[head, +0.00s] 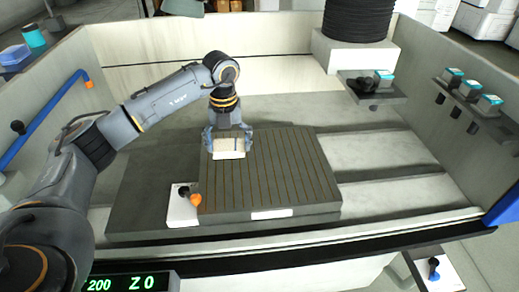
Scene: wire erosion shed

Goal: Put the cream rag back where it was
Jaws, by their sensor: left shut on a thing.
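My left gripper (228,140) points down over the left back part of the slotted grey plate (270,180). It is shut on the cream rag (229,153), a small pale folded piece between its fingers. The rag is at or just above the plate; I cannot tell whether it touches. My right gripper does not show.
A white block with an orange knob (195,199) sits at the plate's front left corner. Shelves with teal-topped boxes (383,76) are on the right wall. A black coil (357,20) stands at the back. The plate's right part is clear.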

